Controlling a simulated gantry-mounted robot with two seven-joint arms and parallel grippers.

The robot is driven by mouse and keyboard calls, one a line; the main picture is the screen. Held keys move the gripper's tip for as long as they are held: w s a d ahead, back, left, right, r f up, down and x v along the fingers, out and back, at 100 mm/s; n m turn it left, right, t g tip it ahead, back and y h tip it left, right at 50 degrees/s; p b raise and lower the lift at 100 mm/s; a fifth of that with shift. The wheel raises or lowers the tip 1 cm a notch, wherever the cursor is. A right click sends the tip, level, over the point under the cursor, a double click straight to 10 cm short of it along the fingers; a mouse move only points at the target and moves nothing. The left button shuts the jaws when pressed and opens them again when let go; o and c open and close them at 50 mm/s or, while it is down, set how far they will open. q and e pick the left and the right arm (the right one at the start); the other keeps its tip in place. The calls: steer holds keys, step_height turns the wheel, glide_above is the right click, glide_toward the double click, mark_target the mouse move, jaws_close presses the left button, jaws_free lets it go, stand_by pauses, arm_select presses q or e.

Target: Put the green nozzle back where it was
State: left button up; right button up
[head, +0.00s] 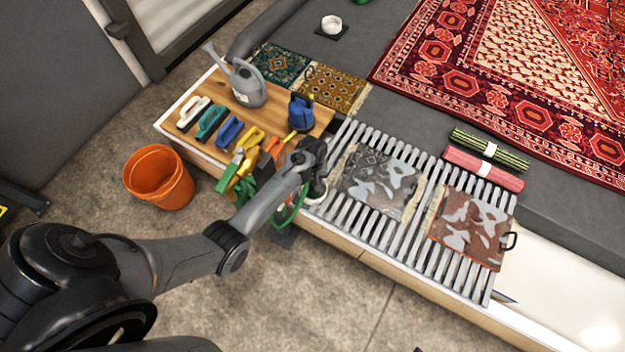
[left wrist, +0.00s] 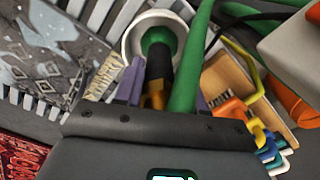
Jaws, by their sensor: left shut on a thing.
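My left gripper (head: 312,156) is over the front edge of the bench, beside the slatted rack. In the left wrist view its fingers (left wrist: 160,92) are shut on the green nozzle (left wrist: 158,40), which has a green end and a dark body with an orange-yellow part. A white ring-shaped holder (left wrist: 131,38) shows around the nozzle's green end; I cannot tell how deep the end sits in it. The holder also shows just below the gripper in the head view (head: 319,192). A green hose (left wrist: 190,70) runs close beside the nozzle. My right gripper is not in view.
A slatted rack (head: 385,232) bears two wet rug pieces to the right. An orange bucket (head: 158,178) stands on the floor at left.

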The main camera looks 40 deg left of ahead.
arm_select(q)
steer(key=shift+r, duration=0.1)
steer(key=shift+w, duration=0.1)
steer(key=o, duration=1.1)
steer(key=shift+f, duration=0.2)
steer(key=shift+c, duration=0.2)
step_height(320, 180, up, 11)
steer(key=p, duration=0.5)
steer(key=shift+f+p, duration=0.15)
steer(key=shift+p, duration=0.2)
steer(key=shift+r+p, duration=0.3)
steer(key=shift+r, duration=0.5)
